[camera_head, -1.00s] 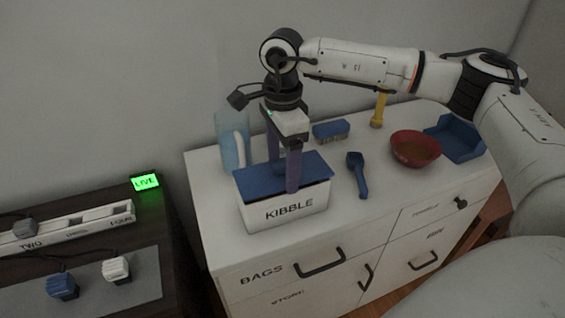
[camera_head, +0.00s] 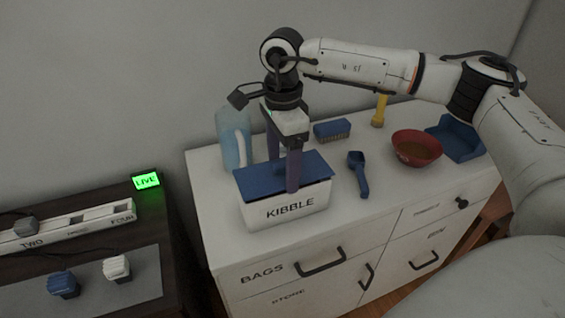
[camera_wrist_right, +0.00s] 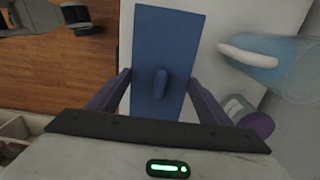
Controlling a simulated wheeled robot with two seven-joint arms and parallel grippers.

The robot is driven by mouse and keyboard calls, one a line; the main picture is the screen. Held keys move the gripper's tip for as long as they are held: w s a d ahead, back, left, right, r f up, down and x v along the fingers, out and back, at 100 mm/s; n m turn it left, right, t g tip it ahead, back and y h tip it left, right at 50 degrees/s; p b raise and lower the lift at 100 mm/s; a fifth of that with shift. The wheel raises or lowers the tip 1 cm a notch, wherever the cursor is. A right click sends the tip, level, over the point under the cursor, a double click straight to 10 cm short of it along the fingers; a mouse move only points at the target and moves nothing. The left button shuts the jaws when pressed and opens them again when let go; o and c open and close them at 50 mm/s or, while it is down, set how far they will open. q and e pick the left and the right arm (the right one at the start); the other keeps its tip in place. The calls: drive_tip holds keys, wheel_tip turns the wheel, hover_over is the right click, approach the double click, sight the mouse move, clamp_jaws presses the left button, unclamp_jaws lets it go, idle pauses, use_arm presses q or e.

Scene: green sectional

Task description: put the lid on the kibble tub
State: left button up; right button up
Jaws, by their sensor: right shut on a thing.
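The white kibble tub (camera_head: 291,206), marked KIBBLE, stands upright on the cabinet top. The flat blue lid (camera_head: 257,181) lies level over the tub's mouth, roughly lined up with it. I cannot tell whether it is fully down on the rim. My right gripper (camera_head: 284,174) points down and is shut on the lid across its narrow width, one finger at the near edge and one at the far edge. The right wrist view shows the lid (camera_wrist_right: 160,35) between the fingers, with a small blue knob (camera_wrist_right: 160,84) in its middle.
A translucent blue bottle (camera_head: 232,140) stands close behind the tub. To the right are a blue scoop (camera_head: 358,172), a brush (camera_head: 332,130), a yellow-handled item (camera_head: 379,111), a red bowl (camera_head: 417,149) and a blue tray (camera_head: 458,140). A dark table with switches (camera_head: 117,268) stands left.

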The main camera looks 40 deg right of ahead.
drive_tip(key=shift+f+b, duration=0.35)
drive_tip(key=shift+f, duration=0.2)
idle(1.1)
drive_tip(key=o, duration=1.2)
drive_tip(key=shift+c, duration=0.2)
drive_tip(key=shift+o, duration=0.5)
drive_tip(key=shift+r, duration=0.1)
drive_tip(key=shift+r+p, duration=2.45)
drive_tip(key=shift+r, duration=1.05)
clamp_jaws()
